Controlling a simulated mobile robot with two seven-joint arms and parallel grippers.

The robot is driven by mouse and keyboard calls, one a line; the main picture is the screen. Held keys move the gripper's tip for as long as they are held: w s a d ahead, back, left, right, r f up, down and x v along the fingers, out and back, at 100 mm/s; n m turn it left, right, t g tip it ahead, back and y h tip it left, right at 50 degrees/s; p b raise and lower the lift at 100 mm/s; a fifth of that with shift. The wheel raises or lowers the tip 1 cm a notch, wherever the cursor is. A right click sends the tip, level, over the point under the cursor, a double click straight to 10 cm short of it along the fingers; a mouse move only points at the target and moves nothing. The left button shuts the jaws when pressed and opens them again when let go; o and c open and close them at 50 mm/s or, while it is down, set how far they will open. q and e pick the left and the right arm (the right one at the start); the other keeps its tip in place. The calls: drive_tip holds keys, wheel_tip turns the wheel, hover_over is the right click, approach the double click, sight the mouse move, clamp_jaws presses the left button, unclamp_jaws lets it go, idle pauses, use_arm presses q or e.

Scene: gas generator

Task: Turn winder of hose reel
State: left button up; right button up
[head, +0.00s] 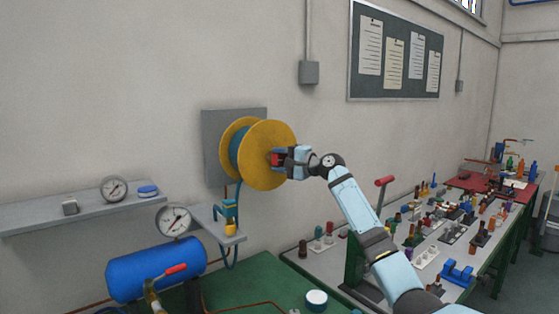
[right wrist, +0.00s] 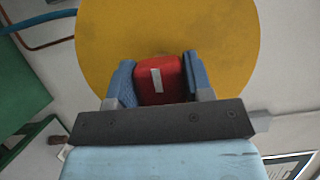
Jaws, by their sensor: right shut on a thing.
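The hose reel (head: 262,171) has two yellow discs with blue-green hose wound between them, mounted on a grey wall plate (head: 214,150). Its near yellow disc fills much of the right wrist view (right wrist: 105,40). The red winder (right wrist: 158,78) sticks out from the disc, with a pale mark on its end. My right gripper (head: 279,158) is at the face of the near disc and is shut on the red winder, one blue finger on each side in the right wrist view (right wrist: 158,82). The winder is mostly hidden by the fingers in the head view. My left gripper is not in view.
A shelf (head: 80,216) with gauges is on the left wall. A blue tank (head: 155,270) with a red-handled valve and a green bench top (head: 260,285) lie below the reel. A grey table (head: 425,262) crowded with small parts stands at right.

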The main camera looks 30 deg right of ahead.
drive_tip(key=n+g+h+p, duration=0.1)
drive_tip(key=n, duration=0.3)
drive_tip(key=shift+p, duration=0.35)
drive_tip(key=n+g+h+p, duration=0.1)
drive_tip(key=n+p, duration=0.1)
drive_tip(key=n, duration=0.1)
drive_tip(key=shift+d+n+h, duration=0.1)
drive_tip(key=shift+n+h, duration=0.2)
drive_tip(key=shift+h, duration=0.1)
drive_tip(key=n+h+p, duration=0.2)
drive_tip(key=n+p, duration=0.1)
drive_tip(key=shift+n+g+p, duration=0.3)
drive_tip(key=shift+g+p, duration=0.1)
drive_tip(key=shift+d+f+n+h+p, duration=0.1)
drive_tip(key=shift+f+n+h+p, duration=0.05)
drive_tip(key=shift+n+h+p, duration=0.6)
drive_tip(key=shift+f+n, duration=0.1)
drive_tip(key=shift+n, duration=0.15)
drive_tip(key=o, duration=0.9)
